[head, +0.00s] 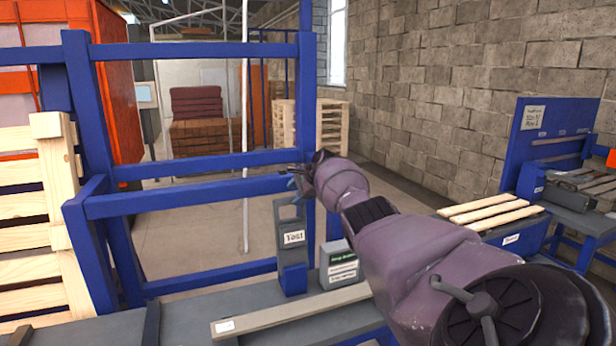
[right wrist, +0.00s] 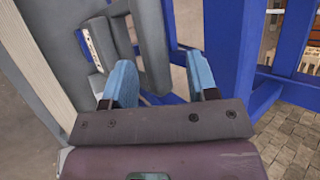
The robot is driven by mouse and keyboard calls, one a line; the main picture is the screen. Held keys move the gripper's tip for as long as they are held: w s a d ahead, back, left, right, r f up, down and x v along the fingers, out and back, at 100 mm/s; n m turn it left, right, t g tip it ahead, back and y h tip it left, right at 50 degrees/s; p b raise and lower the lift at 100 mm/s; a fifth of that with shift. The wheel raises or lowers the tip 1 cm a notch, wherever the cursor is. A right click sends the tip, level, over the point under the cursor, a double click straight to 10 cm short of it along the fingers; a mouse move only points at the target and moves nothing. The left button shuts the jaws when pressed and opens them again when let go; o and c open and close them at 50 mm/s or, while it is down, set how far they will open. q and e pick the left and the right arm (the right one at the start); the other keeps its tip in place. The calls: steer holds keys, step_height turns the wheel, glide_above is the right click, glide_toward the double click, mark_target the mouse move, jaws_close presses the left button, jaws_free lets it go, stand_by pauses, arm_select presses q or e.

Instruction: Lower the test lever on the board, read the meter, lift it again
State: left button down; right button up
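The grey test board (head: 292,255) stands upright on the bench and carries a white "Test" label. In the head view its upper part is close to my right gripper (head: 296,180), and I cannot make out the lever there. In the right wrist view a grey bar (right wrist: 152,45), likely the lever, reaches toward the space between the blue fingers of my right gripper (right wrist: 160,68). The fingers are wide apart, and I cannot tell whether one touches the bar. A small grey box (head: 338,272) with a green label stands right of the board; no meter reading is legible. My left gripper is out of view.
Blue frame posts and rails (head: 200,205) rise behind the board. A long pale bar (head: 290,312) lies on the grey bench (head: 190,315) in front. Wooden pallets (head: 30,200) stand at the left. A blue station with slats (head: 490,212) is at the right.

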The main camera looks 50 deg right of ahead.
steer(key=v, duration=0.6)
steer(key=shift+s+r, duration=0.25)
steer(key=shift+r, duration=0.05)
stand_by(0.6)
